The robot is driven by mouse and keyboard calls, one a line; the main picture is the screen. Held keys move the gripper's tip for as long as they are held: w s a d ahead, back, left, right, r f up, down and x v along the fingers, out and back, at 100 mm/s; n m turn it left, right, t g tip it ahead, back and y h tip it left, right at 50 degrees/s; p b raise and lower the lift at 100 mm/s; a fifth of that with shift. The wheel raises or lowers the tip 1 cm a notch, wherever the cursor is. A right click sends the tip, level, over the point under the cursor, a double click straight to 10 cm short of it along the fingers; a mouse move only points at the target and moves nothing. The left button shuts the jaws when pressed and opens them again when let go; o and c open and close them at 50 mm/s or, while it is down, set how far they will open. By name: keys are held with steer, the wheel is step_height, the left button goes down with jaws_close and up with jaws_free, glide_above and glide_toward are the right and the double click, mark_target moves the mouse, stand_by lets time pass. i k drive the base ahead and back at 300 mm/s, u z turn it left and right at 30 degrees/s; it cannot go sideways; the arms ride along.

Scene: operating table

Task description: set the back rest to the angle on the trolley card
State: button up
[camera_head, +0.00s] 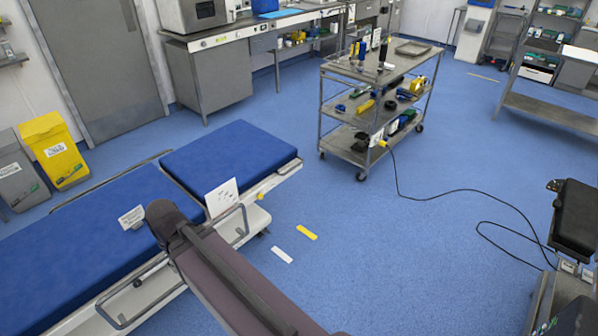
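The operating table with blue pads (85,235) stands at left. Its end section (230,155), which may be the back rest, lies nearly flat beyond a gap; its exact angle cannot be told. A white card (221,197) with small marks stands at its near side, by a metal side handle (230,222). The steel trolley (345,72) stands behind. A white card (375,138) shows on its lower side and small cards at its top (376,38); their writing is too small to read. My gripper is not recognisable in view. A dark brown padded form crosses the lower middle, hiding part of the table.
Yellow (306,232) and white (281,255) strips lie on the floor. Bins (56,150) stand at left. The blue floor between table and trolley is clear.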

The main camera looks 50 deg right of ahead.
mark_target(240, 151)
steer(key=u, duration=0.25)
steer(key=k, duration=0.2)
steer(key=z, duration=2.15)
steer(key=i, duration=0.95)
steer(key=u, duration=0.25)
